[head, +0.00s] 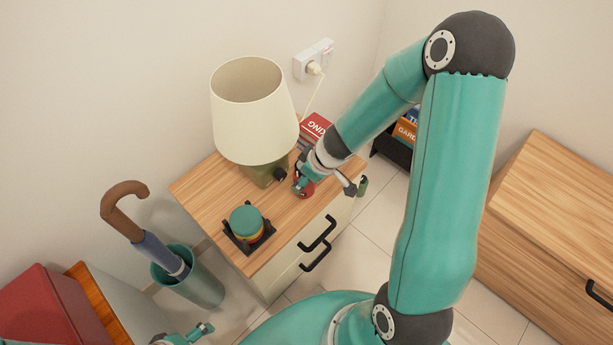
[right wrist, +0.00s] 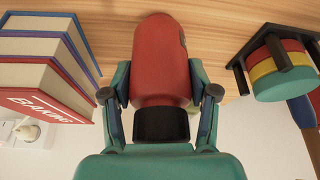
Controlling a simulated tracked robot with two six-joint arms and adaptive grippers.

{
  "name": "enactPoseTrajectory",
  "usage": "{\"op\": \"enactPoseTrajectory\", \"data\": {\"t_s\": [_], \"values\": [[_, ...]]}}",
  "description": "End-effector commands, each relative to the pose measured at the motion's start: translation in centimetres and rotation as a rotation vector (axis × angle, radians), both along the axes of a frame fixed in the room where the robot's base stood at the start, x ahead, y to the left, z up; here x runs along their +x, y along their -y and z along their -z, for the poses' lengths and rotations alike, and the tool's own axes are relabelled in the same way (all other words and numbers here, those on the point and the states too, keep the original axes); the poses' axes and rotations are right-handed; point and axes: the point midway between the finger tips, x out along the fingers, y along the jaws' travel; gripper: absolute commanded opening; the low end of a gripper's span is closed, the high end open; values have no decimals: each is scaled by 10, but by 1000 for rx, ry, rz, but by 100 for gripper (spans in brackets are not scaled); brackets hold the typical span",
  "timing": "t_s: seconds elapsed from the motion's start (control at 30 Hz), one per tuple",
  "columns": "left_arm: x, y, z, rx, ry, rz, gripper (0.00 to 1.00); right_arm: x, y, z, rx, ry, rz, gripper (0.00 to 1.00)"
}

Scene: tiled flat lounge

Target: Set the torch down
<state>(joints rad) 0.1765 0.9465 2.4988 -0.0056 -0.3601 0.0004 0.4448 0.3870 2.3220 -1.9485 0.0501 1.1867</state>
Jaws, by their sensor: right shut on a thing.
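The torch, a red cylinder with a black end, shows in the right wrist view (right wrist: 160,58). In the head view only a small red part of the torch (head: 306,190) shows beside my gripper. My right gripper (right wrist: 160,88) is shut on the torch, one finger on each side. In the head view the right gripper (head: 302,181) is at the wooden top of the cabinet (head: 208,188), right of the lamp. I cannot tell whether the torch touches the top. My left gripper (head: 198,334) is at the bottom left edge, partly cut off; its opening is unclear.
A lamp (head: 252,110) stands at the back of the cabinet top. Stacked books (head: 318,126) are behind my right gripper. A black holder with round coloured pieces (head: 247,221) is at the front left. An umbrella (head: 160,250) stands in a bin (head: 203,289) left of the cabinet.

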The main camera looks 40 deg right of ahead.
Motion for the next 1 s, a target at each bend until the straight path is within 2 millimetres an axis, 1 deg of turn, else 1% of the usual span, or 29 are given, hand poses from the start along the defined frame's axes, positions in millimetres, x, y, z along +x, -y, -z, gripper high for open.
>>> {"op": "enactPoseTrajectory", "data": {"t_s": [0.03, 0.07, 0.1, 0.2, 0.5, 0.63, 0.77, 1.0], "values": [[0, 0, 3, 0, 0, 0, 88, 0, 0, 3, 0, 0, 0, 17], [0, 0, 2, 0, 0, 0, 88, 0, 0, 1, 0, 0, 0, 64], [0, 0, 1, 0, 0, 0, 88, 0, 0, 1, 0, 0, 0, 71], [0, 0, 1, 0, 0, 0, 88, 0, 0, 1, 0, 0, 0, 84], [0, 0, 1, 0, 0, 0, 88, 0, 0, 1, 0, 0, 1, 84], [0, 0, -5, 0, 0, 0, 88, -1, 1, -6, 0, 0, 2, 84], [0, 0, -19, 0, 0, 0, 88, -7, 2, -23, 0, 0, 3, 84], [0, 0, -56, 0, 0, 0, 88, -24, 7, -68, 1, 0, 4, 84]]}}
